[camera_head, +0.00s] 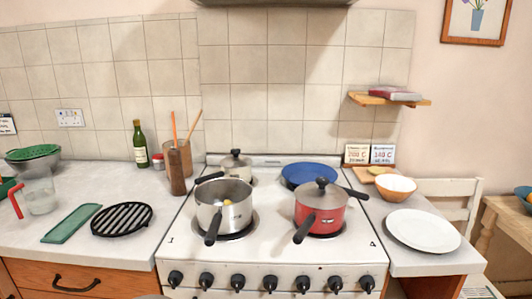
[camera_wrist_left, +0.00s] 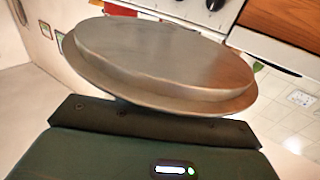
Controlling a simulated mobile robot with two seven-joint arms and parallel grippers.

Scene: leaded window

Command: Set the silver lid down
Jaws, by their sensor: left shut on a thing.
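The silver lid (camera_wrist_left: 155,62) fills the upper middle of the left wrist view, tilted, with its stepped rim showing. My left gripper (camera_wrist_left: 155,122) is shut on it; the lid hides the fingertips. In the head view a silver pot (camera_head: 236,218) stands uncovered on the front left burner, with something yellowish inside and its black handle toward the front. My left gripper is not clearly visible in the head view, and my right gripper is in neither view.
A red pot (camera_head: 320,213) with its lid on stands front right. A smaller lidded pot (camera_head: 235,167) and a blue pan (camera_head: 309,174) are behind. The left counter holds a black grate (camera_head: 122,219) and a green board (camera_head: 71,224). A white plate (camera_head: 423,231) lies on the right counter.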

